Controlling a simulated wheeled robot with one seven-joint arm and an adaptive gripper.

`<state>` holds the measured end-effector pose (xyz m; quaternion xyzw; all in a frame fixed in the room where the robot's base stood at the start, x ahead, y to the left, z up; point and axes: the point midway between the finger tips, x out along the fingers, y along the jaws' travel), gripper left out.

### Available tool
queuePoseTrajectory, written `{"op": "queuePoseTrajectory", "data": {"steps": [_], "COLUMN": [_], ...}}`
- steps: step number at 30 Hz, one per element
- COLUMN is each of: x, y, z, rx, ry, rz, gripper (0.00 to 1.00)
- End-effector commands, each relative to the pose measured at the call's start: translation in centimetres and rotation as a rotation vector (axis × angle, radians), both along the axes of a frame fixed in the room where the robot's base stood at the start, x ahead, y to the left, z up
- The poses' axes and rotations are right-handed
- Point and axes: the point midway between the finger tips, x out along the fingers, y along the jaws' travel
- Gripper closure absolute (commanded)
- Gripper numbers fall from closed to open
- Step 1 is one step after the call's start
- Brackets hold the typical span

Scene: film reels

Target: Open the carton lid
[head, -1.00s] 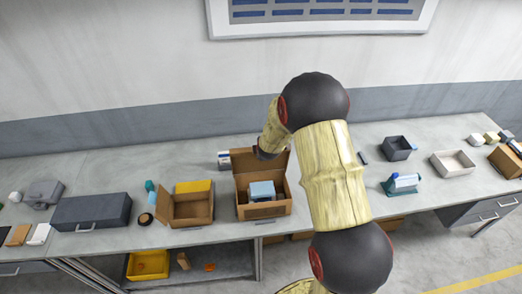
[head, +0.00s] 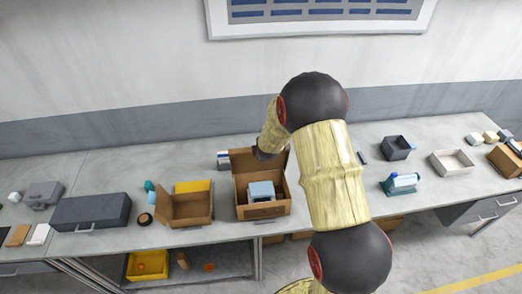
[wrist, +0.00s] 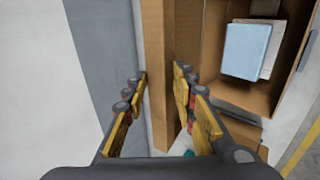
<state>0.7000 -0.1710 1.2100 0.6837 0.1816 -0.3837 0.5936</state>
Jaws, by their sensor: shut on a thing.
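The brown carton (head: 262,209) stands on the bench in the middle of the head view, open at the top, with a light-blue and white item (head: 261,190) inside. Its lid (head: 243,160) stands up along the back edge, tilted backward. In the wrist view the lid is a brown board (wrist: 155,55) running between my two fingers, and the blue item (wrist: 247,50) shows inside the box at right. My gripper (wrist: 161,78) is shut on the lid. In the head view my gripper (head: 263,153) is at the lid, partly hidden by my arm.
A second open carton (head: 188,221) with a yellow thing behind it stands to the left, near a dark case (head: 91,211). A small white box (head: 223,160) sits behind the lid's left end. A dark bin (head: 397,148) and white tray (head: 453,164) are at right.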

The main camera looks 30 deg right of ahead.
Motion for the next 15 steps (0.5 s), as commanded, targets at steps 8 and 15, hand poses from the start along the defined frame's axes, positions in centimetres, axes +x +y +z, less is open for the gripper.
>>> {"op": "queuePoseTrajectory", "data": {"steps": [8, 15], "x": [-0.46, -0.24], "y": [0.21, 0.11], "z": [-0.77, -0.4], "rx": [0.004, 0.002], "ry": [0.014, 0.008], "rz": [0.002, 0.001], "gripper": [0.69, 0.6]}}
